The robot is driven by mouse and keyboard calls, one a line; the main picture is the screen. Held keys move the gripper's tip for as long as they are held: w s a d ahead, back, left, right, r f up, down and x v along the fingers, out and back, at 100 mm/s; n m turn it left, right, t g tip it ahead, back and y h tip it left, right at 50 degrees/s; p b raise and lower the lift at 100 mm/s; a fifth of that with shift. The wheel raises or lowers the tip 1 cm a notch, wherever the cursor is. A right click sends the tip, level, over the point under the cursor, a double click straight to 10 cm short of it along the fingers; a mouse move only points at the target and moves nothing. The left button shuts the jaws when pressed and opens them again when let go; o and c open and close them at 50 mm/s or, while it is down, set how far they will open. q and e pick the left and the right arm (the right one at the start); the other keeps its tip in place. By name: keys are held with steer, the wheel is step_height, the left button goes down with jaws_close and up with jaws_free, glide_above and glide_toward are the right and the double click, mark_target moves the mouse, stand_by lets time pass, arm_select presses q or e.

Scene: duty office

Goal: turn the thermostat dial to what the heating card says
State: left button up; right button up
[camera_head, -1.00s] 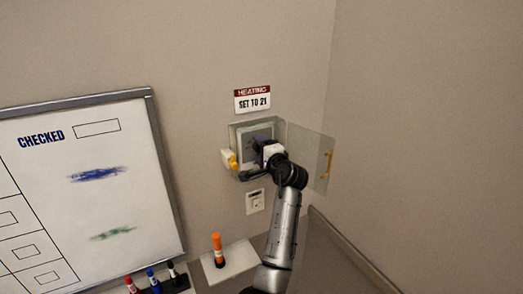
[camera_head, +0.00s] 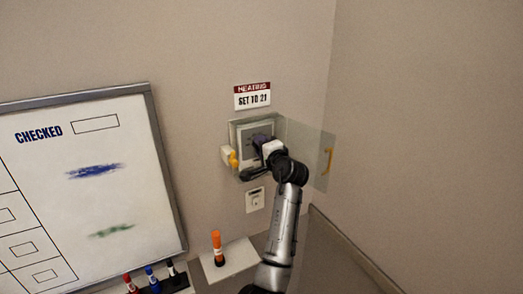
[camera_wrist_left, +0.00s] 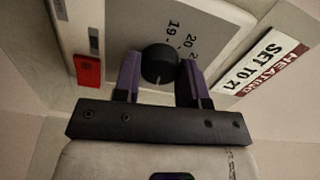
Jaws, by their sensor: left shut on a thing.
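The heating card (camera_head: 252,97) on the wall has a dark red top band and reads "SET TO 21"; it also shows in the left wrist view (camera_wrist_left: 263,66). Below it is the thermostat (camera_head: 244,131), in a clear box with its door swung open to the right. In the left wrist view its pale face (camera_wrist_left: 205,22) shows "19" and "20"; further numbers are cut off or hidden. My left gripper (camera_head: 262,143) is shut on the round black dial (camera_wrist_left: 159,63), one purple-sided finger on each side. I cannot tell which number the dial points to. My right gripper is not in view.
The open clear door (camera_head: 310,155) with a yellow handle (camera_head: 329,160) stands right of my wrist. A white and yellow fitting (camera_head: 230,157) is at the box's left.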

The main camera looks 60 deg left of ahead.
arm_select(q)
steer(key=n+b, duration=1.3)
steer(key=n, duration=0.6)
steer(key=shift+n+b, duration=0.4)
stand_by(0.4)
steer(key=o, duration=0.9)
steer(key=shift+d, duration=0.1)
